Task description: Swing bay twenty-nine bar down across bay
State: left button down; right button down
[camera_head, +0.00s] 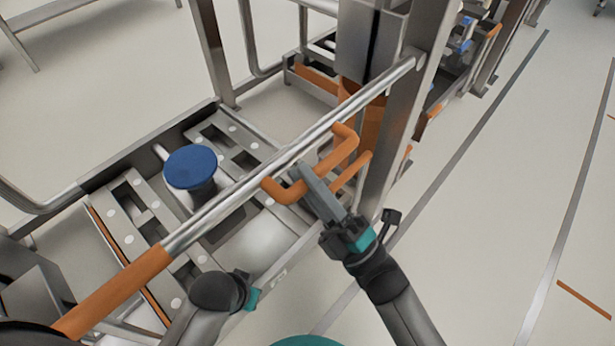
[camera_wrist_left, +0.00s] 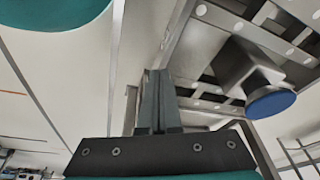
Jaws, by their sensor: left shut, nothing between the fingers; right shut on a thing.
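The bay bar (camera_head: 235,197) is a long silver tube with an orange end sleeve (camera_head: 115,292) at the lower left. It runs diagonally across the bay in the head view to a post (camera_head: 405,130) at the upper right. An orange U-shaped handle (camera_head: 340,167) sticks out from the bar. My right gripper (camera_head: 300,178) is shut on this handle, close to the bar. My left gripper (camera_wrist_left: 157,78) is shut and empty in the left wrist view, with the bay frame beyond it. Its fingers are not clear in the head view.
A blue round pad (camera_head: 190,167) stands on the metal bay floor (camera_head: 255,242) below the bar; it also shows in the left wrist view (camera_wrist_left: 270,102). More metal frames stand at the back. Open floor (camera_head: 480,200) lies to the right, with grey lines.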

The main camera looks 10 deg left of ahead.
jog(key=shift+d+f+n+b, duration=0.1)
jog(key=shift+f+n+b, duration=0.2)
jog(key=shift+f+b, duration=0.25)
pick_arm(q)
jog(key=shift+w+r, duration=0.2)
jog(key=shift+r, duration=0.45)
jog(key=shift+w+r, duration=0.2)
jog(key=shift+r, duration=0.4)
pick_arm(e)
jog(key=shift+f, duration=0.2)
pick_arm(q)
jog(key=shift+d, duration=0.1)
pick_arm(e)
jog(key=shift+f, duration=0.2)
jog(key=c, duration=1)
grip_release()
jog(key=o, duration=0.3)
jog(key=shift+r, duration=0.2)
jog(key=shift+g, duration=0.3)
